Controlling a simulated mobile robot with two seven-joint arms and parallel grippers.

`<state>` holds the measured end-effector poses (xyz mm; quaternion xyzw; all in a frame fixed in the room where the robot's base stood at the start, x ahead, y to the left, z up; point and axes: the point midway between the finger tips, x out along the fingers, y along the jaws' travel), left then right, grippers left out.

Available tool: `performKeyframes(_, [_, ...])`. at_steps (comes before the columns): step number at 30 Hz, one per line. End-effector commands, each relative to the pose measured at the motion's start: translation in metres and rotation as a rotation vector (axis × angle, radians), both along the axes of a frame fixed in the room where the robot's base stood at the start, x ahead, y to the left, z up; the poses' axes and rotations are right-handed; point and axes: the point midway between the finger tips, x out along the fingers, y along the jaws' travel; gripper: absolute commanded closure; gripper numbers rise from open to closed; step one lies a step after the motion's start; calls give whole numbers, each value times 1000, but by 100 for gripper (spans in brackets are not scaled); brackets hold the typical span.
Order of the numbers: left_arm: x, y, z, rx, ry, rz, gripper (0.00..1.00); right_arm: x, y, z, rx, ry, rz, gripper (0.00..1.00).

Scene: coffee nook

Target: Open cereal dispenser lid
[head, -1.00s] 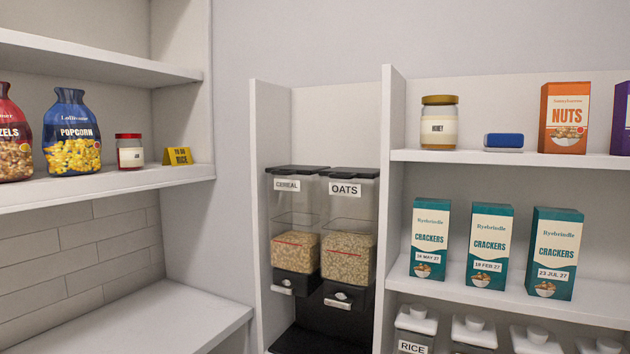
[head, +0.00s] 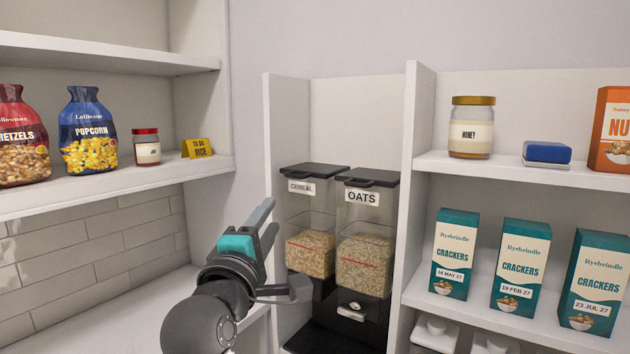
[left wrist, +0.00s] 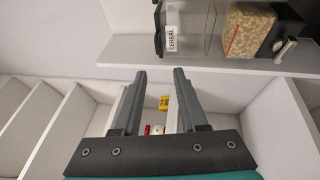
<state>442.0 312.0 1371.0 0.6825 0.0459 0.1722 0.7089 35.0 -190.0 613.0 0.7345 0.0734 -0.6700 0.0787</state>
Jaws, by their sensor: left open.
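The cereal dispenser (head: 308,225) is a clear bin with a black lid (head: 315,171), standing left of the oats dispenser (head: 366,235) in a white niche. Its lid looks shut. The dispenser also shows on its side in the left wrist view (left wrist: 205,28), with its CEREAL label and grain. My left gripper (head: 268,222) is open and empty, in front of and to the left of the cereal dispenser, apart from it. Its two fingers show in the left wrist view (left wrist: 158,75) with nothing between them. My right gripper is not in view.
The niche's left white panel (head: 285,120) and right divider (head: 418,130) flank the dispensers closely. Left shelves hold pretzels (head: 22,140), popcorn (head: 88,135) and a red-lidded jar (head: 146,150). Right shelves hold honey (head: 471,130) and cracker boxes (head: 455,252). Space above the dispenser lids is clear.

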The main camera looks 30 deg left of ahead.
Motion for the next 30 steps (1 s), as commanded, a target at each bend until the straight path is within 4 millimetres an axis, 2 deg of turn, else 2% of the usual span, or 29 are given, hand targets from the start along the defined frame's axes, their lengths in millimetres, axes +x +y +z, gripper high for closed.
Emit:
performKeyframes(3, [-1,2,7,-10,-16,3,58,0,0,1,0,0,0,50])
performKeyframes(7, [12,6,9,-8,-15,3,58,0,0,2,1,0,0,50])
performKeyframes(30, [118,42,29,-6,-12,3,58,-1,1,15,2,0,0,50])
